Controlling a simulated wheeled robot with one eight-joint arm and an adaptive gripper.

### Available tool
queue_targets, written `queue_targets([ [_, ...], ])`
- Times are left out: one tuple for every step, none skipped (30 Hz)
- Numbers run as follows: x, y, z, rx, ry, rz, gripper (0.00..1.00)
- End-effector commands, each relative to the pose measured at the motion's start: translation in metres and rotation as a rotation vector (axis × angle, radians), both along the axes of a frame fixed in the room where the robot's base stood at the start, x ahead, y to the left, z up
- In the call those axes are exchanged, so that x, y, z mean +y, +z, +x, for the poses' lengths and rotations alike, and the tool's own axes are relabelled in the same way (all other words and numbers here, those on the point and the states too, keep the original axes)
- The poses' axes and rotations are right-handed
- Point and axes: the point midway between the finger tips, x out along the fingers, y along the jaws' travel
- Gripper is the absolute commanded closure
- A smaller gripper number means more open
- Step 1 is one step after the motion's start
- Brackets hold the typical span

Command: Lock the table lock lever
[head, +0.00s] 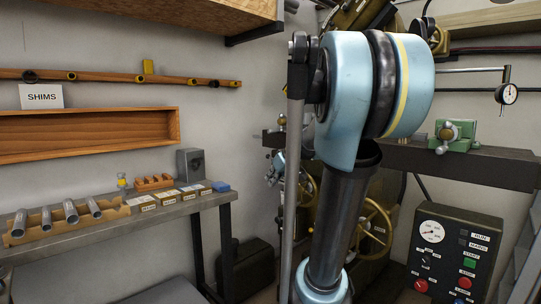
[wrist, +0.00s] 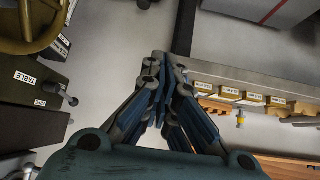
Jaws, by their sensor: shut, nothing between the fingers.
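In the wrist view, a dark block at the left carries a white label (wrist: 26,79) that reads TABLE. A small lever (wrist: 64,94) with a dark round knob sticks out from this block to the right; it appears to be the table lock lever, but its small label is hard to read. My gripper (wrist: 158,62) is shut and empty, to the right of the lever and apart from it. I cannot tell whether the lever is locked. In the head view my arm covers much of the machine, and I cannot make out the lever there.
A brass handwheel (wrist: 28,22) is at the wrist view's upper left; another handwheel (head: 376,222) shows in the head view. A control box (head: 455,250) stands at the right. A workbench (head: 100,232) with tubes and small boxes runs along the left.

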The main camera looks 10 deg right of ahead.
Motion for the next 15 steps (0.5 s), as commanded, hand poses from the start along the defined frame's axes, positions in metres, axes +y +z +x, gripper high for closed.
queue_targets([
  [-0.006,0.014,0.025,-0.045,0.010,-0.002,1.00],
  [-0.009,0.022,0.038,-0.074,0.019,-0.003,1.00],
  [-0.013,0.032,0.056,-0.114,0.030,-0.008,1.00],
  [-0.017,0.039,0.069,-0.144,0.036,-0.012,1.00],
  [-0.021,0.046,0.083,-0.172,0.042,-0.017,1.00],
  [-0.027,0.055,0.099,-0.210,0.047,-0.024,1.00],
  [-0.031,0.061,0.111,-0.236,0.051,-0.029,1.00],
  [-0.035,0.067,0.122,-0.261,0.053,-0.035,1.00],
  [-0.041,0.074,0.136,-0.292,0.057,-0.044,1.00],
  [-0.045,0.079,0.145,-0.313,0.057,-0.050,1.00],
  [-0.049,0.083,0.154,-0.331,0.057,-0.056,1.00],
  [-0.054,0.087,0.163,-0.353,0.059,-0.064,1.00],
  [-0.057,0.091,0.170,-0.369,0.059,-0.069,1.00],
  [-0.059,0.093,0.175,-0.381,0.059,-0.074,1.00],
  [-0.062,0.096,0.181,-0.394,0.059,-0.080,1.00],
])
